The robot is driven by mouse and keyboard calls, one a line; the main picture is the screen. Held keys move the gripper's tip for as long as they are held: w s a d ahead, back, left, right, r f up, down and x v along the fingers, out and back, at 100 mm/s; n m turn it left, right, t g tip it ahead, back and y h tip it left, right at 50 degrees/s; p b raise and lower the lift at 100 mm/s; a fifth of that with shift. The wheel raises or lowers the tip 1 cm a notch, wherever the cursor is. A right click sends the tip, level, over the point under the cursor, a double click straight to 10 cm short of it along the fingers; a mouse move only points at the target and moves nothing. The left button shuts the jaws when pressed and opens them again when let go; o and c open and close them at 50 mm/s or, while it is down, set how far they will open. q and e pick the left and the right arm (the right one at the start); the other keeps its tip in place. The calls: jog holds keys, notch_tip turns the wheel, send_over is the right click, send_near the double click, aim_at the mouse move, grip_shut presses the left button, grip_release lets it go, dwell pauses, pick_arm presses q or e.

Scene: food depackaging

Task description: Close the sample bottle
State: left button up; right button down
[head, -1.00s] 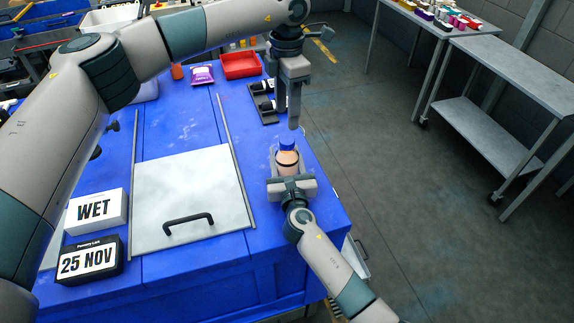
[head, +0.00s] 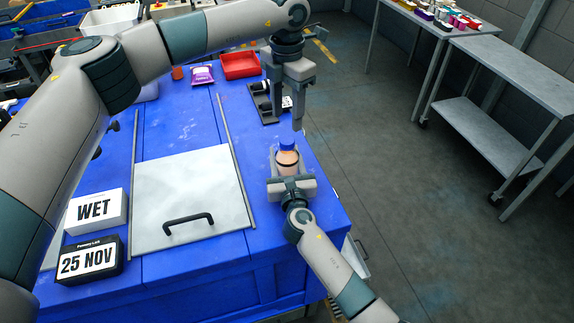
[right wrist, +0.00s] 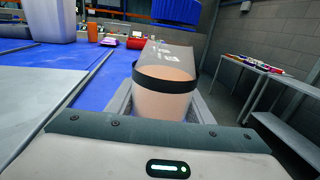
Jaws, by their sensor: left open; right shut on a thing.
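The sample bottle (head: 287,162) stands upright near the table's right edge, with peach contents and a dark band. My right gripper (head: 290,178) is shut around it; the bottle also fills the middle of the right wrist view (right wrist: 165,102). A blue cap (head: 287,145) is at the bottle's top, and its ribbed side shows in the right wrist view (right wrist: 178,12). I cannot tell whether the cap is fully seated. My left gripper (head: 287,121) points down above the cap, open and empty, apart from it.
A black rack (head: 268,117) stands behind the bottle, near a red tray (head: 240,65). A metal plate with a black handle (head: 188,220) lies to the left. WET (head: 97,211) and 25 NOV (head: 90,260) blocks stand at front left. A grey cart (head: 510,75) is at right.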

aim_at(287, 140)
pick_arm(q)
jog(key=shift+f, duration=3.55)
jog(key=c, duration=1.1)
jog(key=o, duration=1.2)
jog(key=shift+r, duration=0.1)
notch_tip(287, 140, up, 12)
